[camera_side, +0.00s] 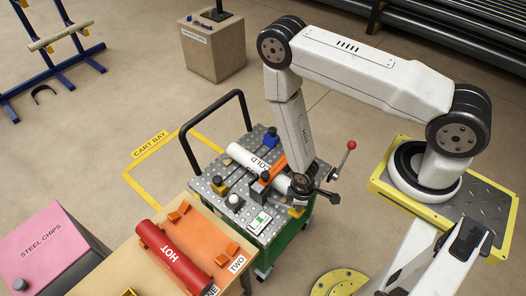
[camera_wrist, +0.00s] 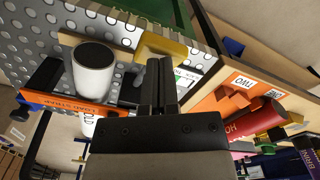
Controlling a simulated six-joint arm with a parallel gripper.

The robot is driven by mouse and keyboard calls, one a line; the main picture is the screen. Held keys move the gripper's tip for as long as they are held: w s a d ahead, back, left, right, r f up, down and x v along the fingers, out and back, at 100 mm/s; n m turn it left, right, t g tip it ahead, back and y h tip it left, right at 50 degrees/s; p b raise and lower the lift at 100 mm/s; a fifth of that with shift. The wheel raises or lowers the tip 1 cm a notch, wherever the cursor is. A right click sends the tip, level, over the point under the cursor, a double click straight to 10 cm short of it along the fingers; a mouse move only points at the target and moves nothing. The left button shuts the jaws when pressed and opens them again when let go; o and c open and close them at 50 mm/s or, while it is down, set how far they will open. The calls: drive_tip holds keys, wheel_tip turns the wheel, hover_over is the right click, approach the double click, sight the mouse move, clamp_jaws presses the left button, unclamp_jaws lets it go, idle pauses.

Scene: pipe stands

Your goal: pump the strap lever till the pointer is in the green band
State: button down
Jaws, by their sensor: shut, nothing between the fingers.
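An orange strap (camera_side: 279,164) crosses the white COLD pipe (camera_side: 242,155); the strap (camera_wrist: 70,107) and the pipe's dark end (camera_wrist: 95,58) also show in the wrist view. A small white and green plate (camera_side: 258,222), possibly the gauge, lies on the cart; its pointer is too small to read. My gripper (camera_wrist: 158,62) is shut and empty.
The cart (camera_side: 215,185) has a perforated top, yellow and blue blocks and a black handle. A wooden table (camera_side: 190,215) with a red HOT pipe (camera_side: 172,258) stands front left of it. The pink STEEL CHIPS bin (camera_side: 45,245) is farther left.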

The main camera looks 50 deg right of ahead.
sight(296, 213)
drive_tip(key=shift+w+f, duration=0.1)
drive_tip(key=shift+f, duration=2.6)
drive_tip(key=shift+r, duration=3.7)
drive_tip(key=shift+f, duration=0.25)
drive_tip(key=shift+f, duration=3.45)
drive_tip(key=shift+r, duration=3.7)
